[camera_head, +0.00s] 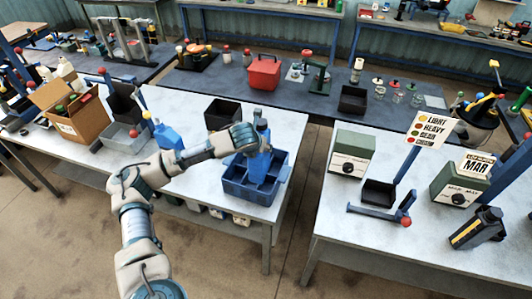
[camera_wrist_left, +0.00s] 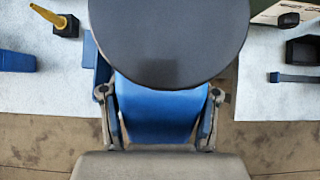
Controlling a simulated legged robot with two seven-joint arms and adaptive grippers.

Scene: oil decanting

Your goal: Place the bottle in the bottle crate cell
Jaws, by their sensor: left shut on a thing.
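The blue bottle (camera_head: 259,168) stands roughly upright over the blue bottle crate (camera_head: 234,189) on the left table in the head view. Its lower part is at or inside the crate opening; whether it touches the cell floor is hidden. My left gripper (camera_head: 252,146) is shut on the bottle's upper part. In the left wrist view, my left gripper's fingers (camera_wrist_left: 160,100) sit on both sides of the blue bottle (camera_wrist_left: 158,118); a large dark disc hides its upper part. My right gripper is not in view.
A second blue bottle (camera_head: 168,136) and a grey tray (camera_head: 126,137) stand to the left. A black bin (camera_head: 222,112) is behind the crate. A cardboard box (camera_head: 72,117) is farther left.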

